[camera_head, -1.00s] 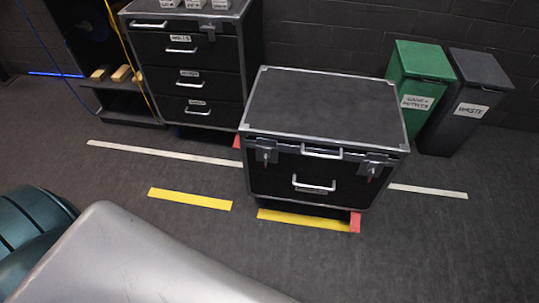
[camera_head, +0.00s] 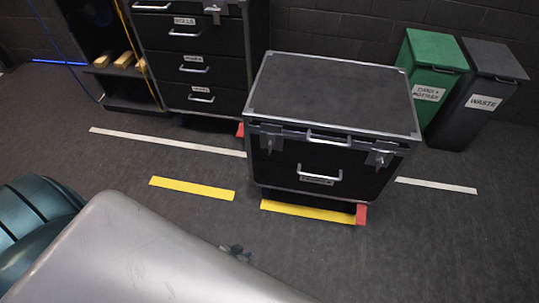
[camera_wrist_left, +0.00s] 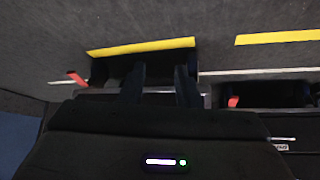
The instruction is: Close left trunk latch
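The black trunk (camera_head: 335,95) with silver edges stands in the middle of the head view, its lid down. Its left latch (camera_head: 270,140) is a grey metal piece at the upper left of the front face. The right latch (camera_head: 380,156) sits at the upper right. I cannot tell how either latch is set. My left gripper (camera_head: 236,252) shows as a small dark tip past my silver arm, in front of the trunk and apart from it. In the left wrist view, its two dark fingers (camera_wrist_left: 160,88) stand apart with nothing between them. My right gripper is out of view.
A black drawer cabinet (camera_head: 195,50) stands behind at the left. A green bin (camera_head: 432,70) and a grey waste bin (camera_head: 487,85) stand at the back right. Yellow floor strips (camera_head: 192,188) and white lines mark the floor. The floor before the trunk is clear.

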